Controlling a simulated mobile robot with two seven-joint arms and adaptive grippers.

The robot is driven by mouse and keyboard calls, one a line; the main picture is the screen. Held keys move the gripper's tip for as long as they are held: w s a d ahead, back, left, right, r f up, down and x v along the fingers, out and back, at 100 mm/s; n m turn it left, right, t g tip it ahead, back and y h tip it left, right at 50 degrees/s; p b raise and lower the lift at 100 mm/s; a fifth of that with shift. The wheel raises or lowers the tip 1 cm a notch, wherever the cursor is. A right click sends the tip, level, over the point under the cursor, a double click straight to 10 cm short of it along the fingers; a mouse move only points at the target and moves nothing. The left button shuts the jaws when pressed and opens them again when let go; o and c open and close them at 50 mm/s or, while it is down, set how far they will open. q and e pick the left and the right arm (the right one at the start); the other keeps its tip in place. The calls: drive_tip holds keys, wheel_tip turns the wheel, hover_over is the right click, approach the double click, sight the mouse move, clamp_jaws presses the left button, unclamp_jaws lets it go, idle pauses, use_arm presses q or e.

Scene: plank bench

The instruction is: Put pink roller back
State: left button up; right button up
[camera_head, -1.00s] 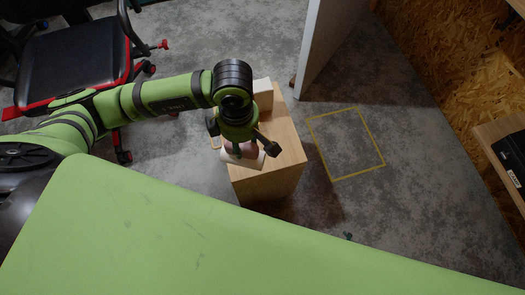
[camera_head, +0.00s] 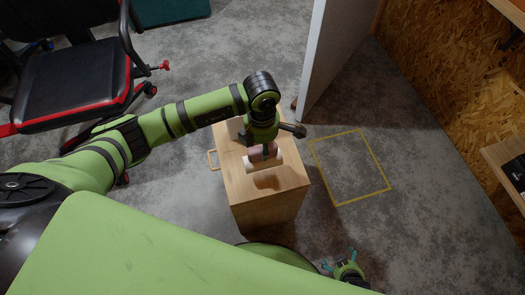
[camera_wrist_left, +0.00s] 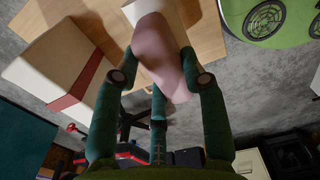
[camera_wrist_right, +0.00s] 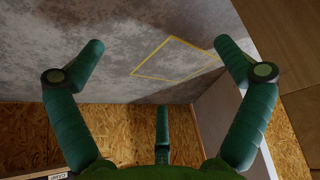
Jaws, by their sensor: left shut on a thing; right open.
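The pink roller (camera_wrist_left: 160,52) is a cylinder with a pink middle and pale ends. In the head view the roller (camera_head: 266,160) is above the top of a wooden box-like stand (camera_head: 284,179), with a shadow on the wood below it. My left gripper (camera_head: 262,150) is shut on the roller from above. In the left wrist view its green fingers (camera_wrist_left: 162,68) are on both sides of the pink part. My right gripper (camera_head: 341,268) is low at the bottom of the head view. It is open and empty in the right wrist view (camera_wrist_right: 160,58).
A pale block with a reddish band (camera_wrist_left: 68,83) stands on the wooden top behind the roller. A yellow square outline (camera_head: 350,167) is on the floor to the right. A white panel (camera_head: 335,55) stands behind. A black chair (camera_head: 75,70) is at left.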

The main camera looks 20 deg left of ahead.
use_arm(q)
drive_tip(key=shift+w+f, duration=0.35)
drive_tip(key=shift+f+b, duration=0.35)
drive_tip(key=shift+f, duration=1.6)
drive_tip(key=o, duration=1)
wheel_tip(320, 180, up, 12)
drive_tip(key=shift+r+p, duration=0.1)
drive_tip(key=shift+p, duration=0.55)
